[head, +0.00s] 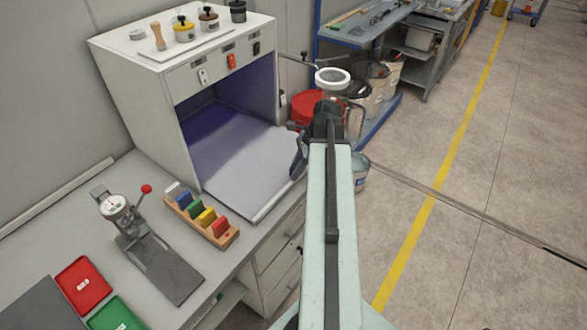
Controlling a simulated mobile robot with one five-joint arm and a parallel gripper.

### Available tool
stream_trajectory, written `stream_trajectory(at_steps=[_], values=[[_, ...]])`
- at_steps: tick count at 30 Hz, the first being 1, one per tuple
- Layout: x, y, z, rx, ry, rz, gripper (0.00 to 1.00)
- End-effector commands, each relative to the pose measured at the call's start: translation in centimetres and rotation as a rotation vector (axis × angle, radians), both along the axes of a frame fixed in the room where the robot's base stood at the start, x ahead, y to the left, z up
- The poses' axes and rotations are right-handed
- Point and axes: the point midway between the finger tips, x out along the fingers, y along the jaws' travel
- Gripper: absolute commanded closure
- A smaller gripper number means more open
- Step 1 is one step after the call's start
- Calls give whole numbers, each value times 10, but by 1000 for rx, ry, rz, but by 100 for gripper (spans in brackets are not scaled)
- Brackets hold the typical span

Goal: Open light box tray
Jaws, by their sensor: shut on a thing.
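The light box (187,95) is a white cabinet with a purple-lit opening, standing on the grey bench at the upper left. Its flat grey tray (238,165) lies drawn out of the opening, with its front edge reaching toward the bench's front. My gripper (298,158) is at the right end of the tray's front edge, shut on the tray. My own arm and wrist hide most of the grip, so the exact contact is not clear.
A rack of coloured blocks (202,218) and a dial gauge stand (150,245) sit left of the tray. Small jars (208,18) stand on the light box. A red-lidded bucket (305,108) is behind my wrist. The floor at right is clear.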

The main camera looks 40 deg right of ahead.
Motion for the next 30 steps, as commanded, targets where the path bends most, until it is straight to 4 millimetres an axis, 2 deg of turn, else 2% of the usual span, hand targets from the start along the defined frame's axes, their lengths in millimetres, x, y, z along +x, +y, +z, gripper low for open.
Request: stream_trajectory(at_steps=[4, 5, 6, 7, 15, 19, 23, 30], values=[[4, -1, 0, -10, -5, 2, 100], [4, -1, 0, -9, -4, 3, 67], [4, 0, 0, -9, -4, 4, 56], [5, 0, 0, -9, -4, 5, 54], [6, 3, 0, -5, -2, 10, 54], [4, 2, 7, -5, -2, 10, 54], [1, -3, 26, -5, -2, 11, 54], [-9, -17, 68, -6, -1, 9, 54]])
